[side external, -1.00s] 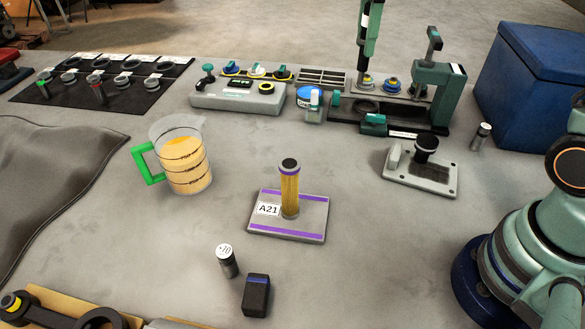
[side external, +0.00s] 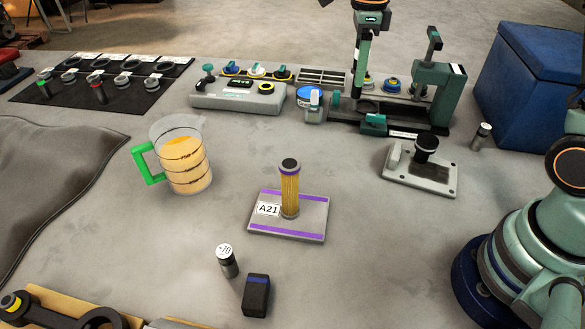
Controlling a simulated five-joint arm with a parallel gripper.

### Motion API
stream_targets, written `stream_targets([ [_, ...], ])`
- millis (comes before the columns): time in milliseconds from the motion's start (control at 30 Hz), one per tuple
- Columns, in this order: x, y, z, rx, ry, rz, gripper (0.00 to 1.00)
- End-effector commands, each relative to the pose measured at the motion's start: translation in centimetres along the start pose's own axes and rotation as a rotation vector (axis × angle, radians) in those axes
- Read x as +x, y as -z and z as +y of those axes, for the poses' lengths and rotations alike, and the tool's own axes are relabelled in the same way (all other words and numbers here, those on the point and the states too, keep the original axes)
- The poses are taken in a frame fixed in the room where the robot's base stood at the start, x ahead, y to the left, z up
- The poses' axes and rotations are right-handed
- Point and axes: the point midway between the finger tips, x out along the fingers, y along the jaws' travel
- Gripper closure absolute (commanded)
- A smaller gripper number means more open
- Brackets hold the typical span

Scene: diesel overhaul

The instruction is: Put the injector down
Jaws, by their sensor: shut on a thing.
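My gripper (side external: 359,78) is at the top of the side view, pointing down behind the black-based green press stand (side external: 436,95). It is shut on a slender dark piece, taken as the injector, at its lower end. The piece is small and mostly merges with the jaws and the parts behind. I cannot tell whether its tip touches anything.
A jug of amber liquid (side external: 182,160) and plate A21 (side external: 310,227) bearing a yellow filter element (side external: 289,190) stand nearer. A grey fixture (side external: 420,178) is at right, a blue box (side external: 535,75) behind it.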

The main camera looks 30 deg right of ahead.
Motion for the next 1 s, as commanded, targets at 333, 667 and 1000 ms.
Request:
stream_targets([
  [333, 7.4, 0.0, 0.0, 0.0, -0.001, 0.001, 1.0],
  [667, 10.7, 0.0, 0.0, -0.001, -0.002, 0.001, 1.0],
  [1000, 12.2, 0.0, 0.0, -0.001, 0.002, -0.001, 1.0],
])
